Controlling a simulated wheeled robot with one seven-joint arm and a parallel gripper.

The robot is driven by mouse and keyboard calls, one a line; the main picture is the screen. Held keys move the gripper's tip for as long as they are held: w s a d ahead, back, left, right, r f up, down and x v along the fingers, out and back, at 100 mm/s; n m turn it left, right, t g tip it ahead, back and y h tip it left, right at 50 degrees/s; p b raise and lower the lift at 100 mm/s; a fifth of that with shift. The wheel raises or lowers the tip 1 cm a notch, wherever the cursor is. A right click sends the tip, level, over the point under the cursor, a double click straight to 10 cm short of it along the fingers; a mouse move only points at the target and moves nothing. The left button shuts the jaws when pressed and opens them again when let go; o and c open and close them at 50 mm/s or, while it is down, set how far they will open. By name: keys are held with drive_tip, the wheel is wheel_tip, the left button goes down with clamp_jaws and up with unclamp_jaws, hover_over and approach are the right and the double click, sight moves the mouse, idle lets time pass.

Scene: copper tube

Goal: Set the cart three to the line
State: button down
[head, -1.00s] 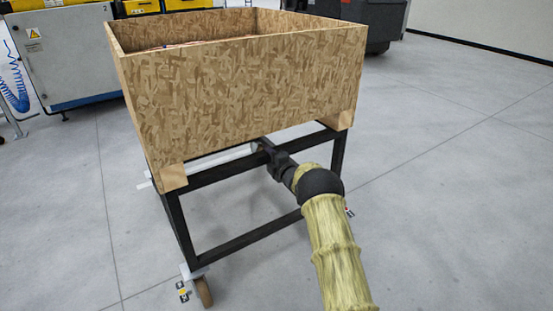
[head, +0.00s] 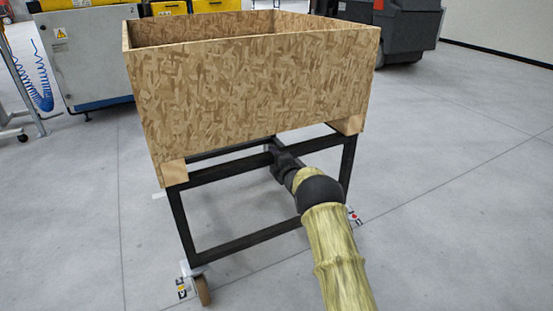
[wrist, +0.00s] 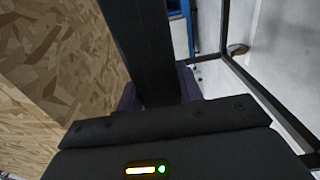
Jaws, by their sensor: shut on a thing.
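The cart (head: 250,90) is a large open-topped chipboard box on a black metal frame with a wheel (head: 203,290) at its near left corner. It fills the middle of the head view. My gripper (head: 277,150) is at the frame's upper near rail, below the box. In the wrist view my gripper (wrist: 158,100) is shut on the black frame bar (wrist: 145,45), with the chipboard wall beside it. The fingertips are mostly hidden in the head view. The inside of the box is largely hidden.
A grey and yellow machine (head: 90,60) with a blue coiled hose stands at the back left. A dark grey and red machine (head: 395,30) stands at the back right. The floor at right is clear.

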drive_tip(key=shift+w+a, duration=0.15)
drive_tip(key=c, duration=0.9)
unclamp_jaws()
drive_tip(key=p+v, duration=0.4)
drive_tip(key=v, duration=1.3)
drive_tip(key=shift+d, duration=0.25)
